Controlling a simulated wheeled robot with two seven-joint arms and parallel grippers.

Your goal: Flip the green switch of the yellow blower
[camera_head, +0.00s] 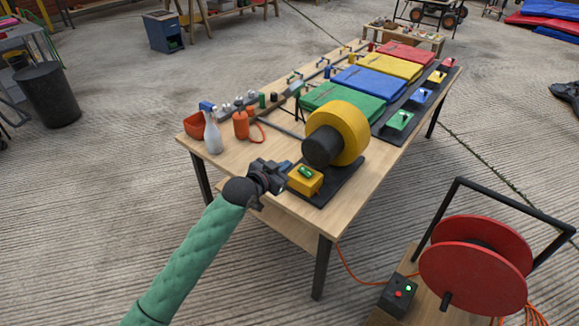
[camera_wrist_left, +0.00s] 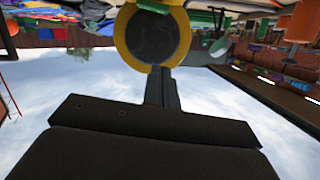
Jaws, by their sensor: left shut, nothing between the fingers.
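The yellow blower (camera_head: 350,127) stands on a black base near the front end of the wooden table, its dark round part facing left. A small yellow box (camera_head: 306,182) in front of it carries the green switch (camera_head: 305,171) on top. My left gripper (camera_head: 284,167) is just left of the yellow box, at about switch height; whether it touches cannot be told. In the left wrist view the shut, empty fingers (camera_wrist_left: 161,88) point toward the blower's yellow ring and dark centre (camera_wrist_left: 152,38). My right gripper is not in view.
On the table (camera_head: 290,212) a white spray bottle (camera_head: 212,132) and an orange container (camera_head: 241,125) stand left of the blower. Folded green, blue, yellow and red pieces lie behind it.

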